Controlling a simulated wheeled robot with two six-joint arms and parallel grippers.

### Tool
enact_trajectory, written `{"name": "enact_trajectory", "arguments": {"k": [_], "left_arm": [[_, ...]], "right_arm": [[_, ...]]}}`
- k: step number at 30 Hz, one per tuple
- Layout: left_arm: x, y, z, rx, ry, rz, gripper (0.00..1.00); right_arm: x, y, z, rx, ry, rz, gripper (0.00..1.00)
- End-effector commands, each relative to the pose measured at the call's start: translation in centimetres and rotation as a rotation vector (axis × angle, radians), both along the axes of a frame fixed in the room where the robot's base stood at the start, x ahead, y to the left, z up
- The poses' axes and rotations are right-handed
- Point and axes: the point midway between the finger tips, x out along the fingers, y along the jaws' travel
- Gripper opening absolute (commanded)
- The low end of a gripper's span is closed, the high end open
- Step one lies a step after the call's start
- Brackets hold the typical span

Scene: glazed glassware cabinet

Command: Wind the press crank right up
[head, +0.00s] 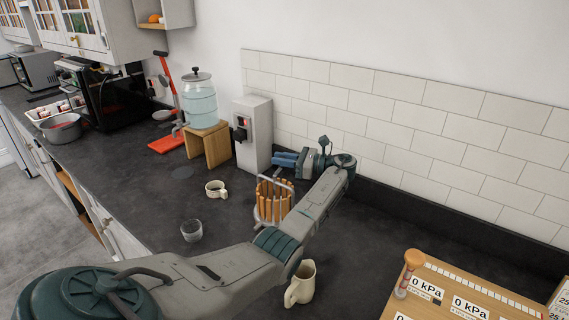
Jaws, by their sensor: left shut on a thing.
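The press (273,203), a slatted wooden basket in a pale metal frame, stands on the dark counter near the middle of the head view. My left arm reaches across from the lower left and partly covers the press's right side. My left gripper (284,159), with blue fingers, is just above and behind the top of the press. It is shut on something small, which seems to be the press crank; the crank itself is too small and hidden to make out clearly. My right gripper is out of view.
A cream mug (216,189), a glass (191,231) and a cream jug (300,284) stand around the press. A wooden board with kPa labels (455,292) is at the lower right.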

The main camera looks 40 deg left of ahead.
Motion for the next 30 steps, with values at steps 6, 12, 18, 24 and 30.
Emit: {"name": "enact_trajectory", "arguments": {"k": [6, 12, 18, 24, 30], "left_arm": [[-0.1, 0.3, 0.1, -0.002, 0.003, 0.068, 0.0], [-0.2, 0.6, 0.2, -0.003, 0.004, 0.117, 0.0], [-0.4, 0.7, 0.1, -0.002, 0.004, 0.157, 0.0], [-0.4, 0.9, 0.0, -0.002, 0.004, 0.183, 0.0], [-0.5, 0.9, -0.1, -0.002, 0.004, 0.197, 0.0]], "right_arm": [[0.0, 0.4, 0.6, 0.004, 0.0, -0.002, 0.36], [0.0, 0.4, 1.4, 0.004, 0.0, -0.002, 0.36], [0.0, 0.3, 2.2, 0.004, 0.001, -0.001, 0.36], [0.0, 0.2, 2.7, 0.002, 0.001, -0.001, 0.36], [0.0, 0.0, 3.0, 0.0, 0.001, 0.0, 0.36]]}}
